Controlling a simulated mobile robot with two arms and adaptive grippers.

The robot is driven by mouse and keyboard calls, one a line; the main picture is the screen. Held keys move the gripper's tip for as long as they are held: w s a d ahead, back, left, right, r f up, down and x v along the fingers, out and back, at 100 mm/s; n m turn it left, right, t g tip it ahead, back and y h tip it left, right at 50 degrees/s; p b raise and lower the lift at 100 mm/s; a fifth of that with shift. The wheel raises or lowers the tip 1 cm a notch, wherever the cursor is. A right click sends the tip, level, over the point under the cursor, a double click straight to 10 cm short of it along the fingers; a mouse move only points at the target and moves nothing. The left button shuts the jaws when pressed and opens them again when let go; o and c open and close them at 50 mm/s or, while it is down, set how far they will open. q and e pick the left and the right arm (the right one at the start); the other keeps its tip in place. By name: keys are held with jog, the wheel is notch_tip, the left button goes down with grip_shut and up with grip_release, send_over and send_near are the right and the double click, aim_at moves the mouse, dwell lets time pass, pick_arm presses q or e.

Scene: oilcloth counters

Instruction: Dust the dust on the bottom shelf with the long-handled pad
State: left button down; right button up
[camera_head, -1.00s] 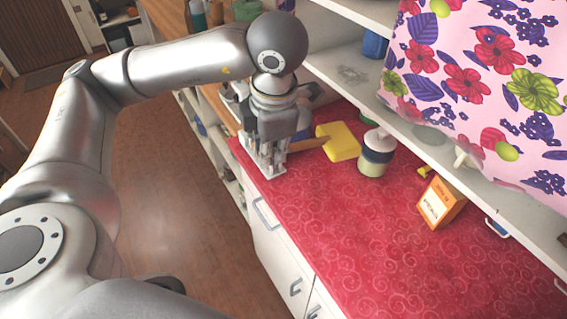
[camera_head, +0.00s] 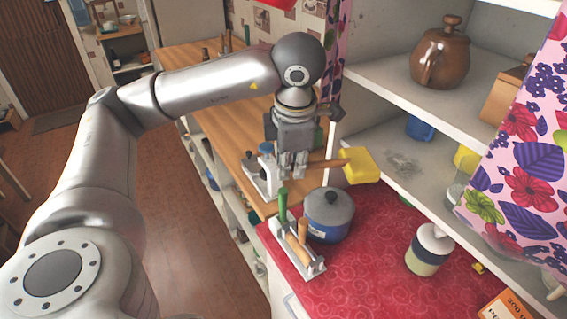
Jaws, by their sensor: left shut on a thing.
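My left gripper (camera_head: 292,168) points down and is shut on the wooden handle (camera_head: 326,163) of the long-handled pad. The yellow pad (camera_head: 360,166) sticks out to the right, above the red counter and beside the front edge of the bottom shelf (camera_head: 440,172). A grey patch of dust (camera_head: 404,163) lies on that white shelf, a little right of the pad. I see a gap between pad and dust in the picture. My right gripper is not in view.
A blue mug (camera_head: 419,129) stands behind the dust, and a glass jar (camera_head: 460,183) to its right. A floral curtain (camera_head: 525,170) hangs over the shelf's right part. A blue pot (camera_head: 328,214), a utensil holder (camera_head: 299,255) and a lidded jar (camera_head: 429,250) stand on the red counter.

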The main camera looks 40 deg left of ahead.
pick_arm(q)
jog(key=w+d+f, duration=0.2)
jog(key=w+d, duration=0.1)
jog(key=w, duration=0.8)
jog(key=shift+w+d+p, duration=0.25)
jog(key=shift+d+p, duration=0.05)
jog(key=shift+p, duration=0.1)
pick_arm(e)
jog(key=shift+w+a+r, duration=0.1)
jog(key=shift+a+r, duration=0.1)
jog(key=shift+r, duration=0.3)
pick_arm(q)
jog(key=shift+f, duration=0.2)
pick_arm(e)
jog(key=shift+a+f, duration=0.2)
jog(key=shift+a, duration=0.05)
pick_arm(q)
jog(key=shift+f+b, duration=0.2)
jog(key=shift+b, duration=0.15)
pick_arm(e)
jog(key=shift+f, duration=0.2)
